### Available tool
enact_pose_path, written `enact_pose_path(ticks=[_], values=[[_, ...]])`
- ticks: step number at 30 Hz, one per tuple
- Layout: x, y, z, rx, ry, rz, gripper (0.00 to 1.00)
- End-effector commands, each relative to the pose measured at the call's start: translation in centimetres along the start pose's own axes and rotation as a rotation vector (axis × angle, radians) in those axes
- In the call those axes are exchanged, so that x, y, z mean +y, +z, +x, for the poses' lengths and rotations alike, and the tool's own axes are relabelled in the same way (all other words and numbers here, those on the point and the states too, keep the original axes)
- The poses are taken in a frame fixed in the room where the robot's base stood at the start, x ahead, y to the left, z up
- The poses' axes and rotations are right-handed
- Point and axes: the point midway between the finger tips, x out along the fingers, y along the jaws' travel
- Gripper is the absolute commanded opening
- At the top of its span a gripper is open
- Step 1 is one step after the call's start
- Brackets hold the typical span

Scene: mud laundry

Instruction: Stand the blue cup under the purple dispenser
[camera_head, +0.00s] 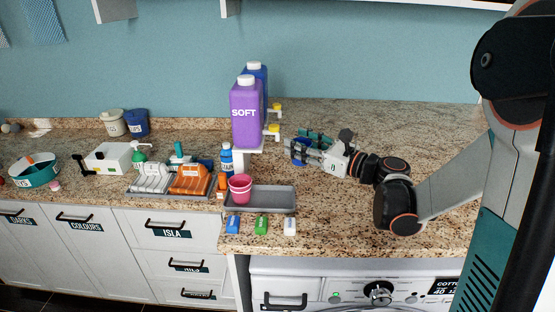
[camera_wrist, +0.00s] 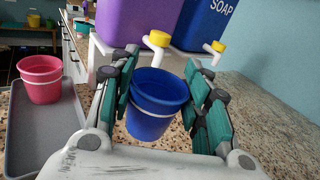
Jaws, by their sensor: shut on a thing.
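The blue cup (camera_wrist: 155,108) is between the two fingers of my gripper (camera_wrist: 162,66), which is shut on it. The cup's open top shows, and it looks about upright. In the head view, my gripper (camera_head: 303,148) is to the right of the purple dispenser (camera_head: 246,114), marked SOFT, and mostly hides the cup (camera_head: 298,153). In the wrist view, the purple dispenser (camera_wrist: 130,18) is behind the cup, with its yellow-capped spout (camera_wrist: 158,40) just beyond the cup's rim. I cannot tell whether the cup touches the counter.
A blue SOAP dispenser (camera_wrist: 206,22) stands beside the purple one. A blue bottle (camera_head: 226,158) is left of the dispensers. The counter to the right (camera_head: 400,135) is clear.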

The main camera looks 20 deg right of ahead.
Motion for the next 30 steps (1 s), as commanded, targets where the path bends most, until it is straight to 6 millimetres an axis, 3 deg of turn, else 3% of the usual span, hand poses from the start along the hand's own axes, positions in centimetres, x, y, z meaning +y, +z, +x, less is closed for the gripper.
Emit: enact_pose_path(ticks=[1, 7, 12, 20, 26, 30], values=[[0.1, -1.6, 0.1, 0.0, 0.0, 0.0, 0.27], [0.4, -5.7, 0.2, 0.0, 0.001, 0.0, 0.27], [0.4, -5.1, 3.2, 0.0, 0.003, 0.0, 0.27], [0.4, -5.0, 4.9, 0.0, 0.001, 0.0, 0.27], [0.5, -5.1, 8.1, 0.0, 0.004, 0.0, 0.27], [0.4, -6.3, 8.1, 0.0, 0.0, 0.0, 0.27]])
